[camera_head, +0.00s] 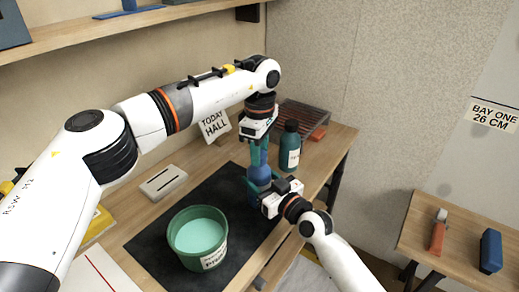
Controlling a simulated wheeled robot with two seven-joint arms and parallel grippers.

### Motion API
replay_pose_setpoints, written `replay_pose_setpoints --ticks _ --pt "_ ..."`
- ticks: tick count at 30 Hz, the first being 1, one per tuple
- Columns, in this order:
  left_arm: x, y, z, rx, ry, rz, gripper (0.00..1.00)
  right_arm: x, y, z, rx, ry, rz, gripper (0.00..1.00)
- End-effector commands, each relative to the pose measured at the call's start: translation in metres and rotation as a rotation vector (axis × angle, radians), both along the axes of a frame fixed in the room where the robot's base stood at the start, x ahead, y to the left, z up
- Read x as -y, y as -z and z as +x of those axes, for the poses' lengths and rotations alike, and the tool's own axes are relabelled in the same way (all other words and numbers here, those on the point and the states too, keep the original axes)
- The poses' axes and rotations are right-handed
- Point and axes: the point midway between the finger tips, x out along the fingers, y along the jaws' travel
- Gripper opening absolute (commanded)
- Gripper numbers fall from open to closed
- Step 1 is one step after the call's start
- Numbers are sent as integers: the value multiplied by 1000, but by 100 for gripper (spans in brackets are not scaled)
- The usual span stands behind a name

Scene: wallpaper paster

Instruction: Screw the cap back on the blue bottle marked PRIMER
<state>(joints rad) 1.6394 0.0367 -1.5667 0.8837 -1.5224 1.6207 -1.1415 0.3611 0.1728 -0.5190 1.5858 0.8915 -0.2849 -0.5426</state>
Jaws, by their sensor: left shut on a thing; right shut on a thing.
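The blue bottle (258,177) stands upright near the right edge of the dark mat; its marking is not readable from here. My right gripper (266,197) comes in from the lower right and is shut on the bottle's body. My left gripper (258,160) points straight down over the bottle's top, its teal fingers shut on the cap. The cap is mostly hidden between the fingers, so I cannot tell how it sits on the neck.
A teal bottle (290,147) with a dark cap stands just behind to the right. A green tub (208,262) of mint paste sits on the dark mat (150,245). A grey block (163,182), a TODAY HALL card (215,125) and a wire rack (303,117) stand around. A side table (460,240) is at right.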

Motion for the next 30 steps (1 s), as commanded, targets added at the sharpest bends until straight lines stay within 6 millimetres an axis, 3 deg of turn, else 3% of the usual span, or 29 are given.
replay_pose_setpoints --ticks 7,11,12,16,25,30 --pt "-1 0 0 2 454 1 15 0 1 0 -2 -1 -1 0" --pt "-1 0 0 3 440 0 15 0 1 0 -2 -1 -1 0" --pt "-1 0 0 3 439 0 39 0 1 0 -2 -1 -1 0" --pt "-1 0 0 2 438 1 58 0 1 0 -2 -1 -1 0" --pt "0 -2 0 2 438 0 58 0 1 0 -2 -1 0 0" --pt "0 -17 0 3 437 -1 58 0 1 0 -2 -1 0 0"
